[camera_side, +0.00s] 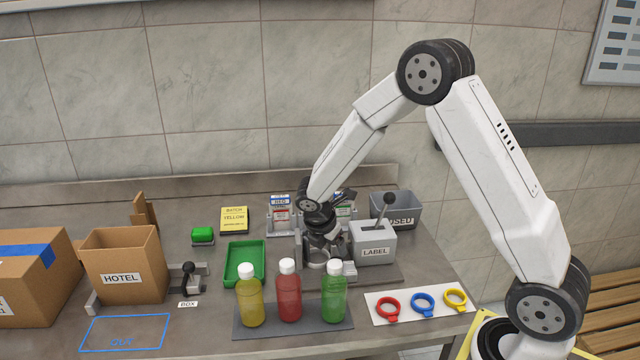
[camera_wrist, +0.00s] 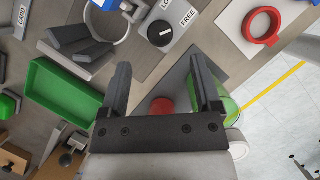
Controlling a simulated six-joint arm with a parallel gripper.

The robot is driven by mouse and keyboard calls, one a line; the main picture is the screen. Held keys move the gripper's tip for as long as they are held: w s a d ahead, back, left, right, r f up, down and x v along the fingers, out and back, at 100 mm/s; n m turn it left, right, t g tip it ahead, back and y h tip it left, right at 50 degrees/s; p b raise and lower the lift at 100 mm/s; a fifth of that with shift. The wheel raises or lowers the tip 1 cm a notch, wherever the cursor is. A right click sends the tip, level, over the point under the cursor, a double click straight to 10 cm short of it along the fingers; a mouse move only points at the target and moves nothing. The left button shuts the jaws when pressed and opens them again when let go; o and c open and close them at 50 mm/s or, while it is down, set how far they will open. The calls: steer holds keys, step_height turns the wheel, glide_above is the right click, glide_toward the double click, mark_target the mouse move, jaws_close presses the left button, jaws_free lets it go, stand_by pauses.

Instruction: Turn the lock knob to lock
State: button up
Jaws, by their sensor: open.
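The lock knob (camera_wrist: 162,32) is a round black dial with a short white mark, on a pale plate in the wrist view. Beside it is the word FREE and a partly cut-off label starting "LO". The mark appears to point toward the FREE side. My gripper (camera_wrist: 160,62) is open and empty, and the knob shows just beyond its fingertips, between their lines and not touched. In the side view my gripper (camera_side: 322,240) is over the ring-holder station, and I cannot make out the knob there.
A grey ring holder (camera_wrist: 103,28) adjoins the knob plate. A green tray (camera_side: 244,262) lies to the left. Yellow, red (camera_side: 289,292) and green bottles stand in front. A grey LABEL box (camera_side: 373,244) with a lever stands right, and coloured rings (camera_side: 422,303) lie on a white mat.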

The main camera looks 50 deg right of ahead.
steer(key=shift+x, duration=3.25)
jaws_close()
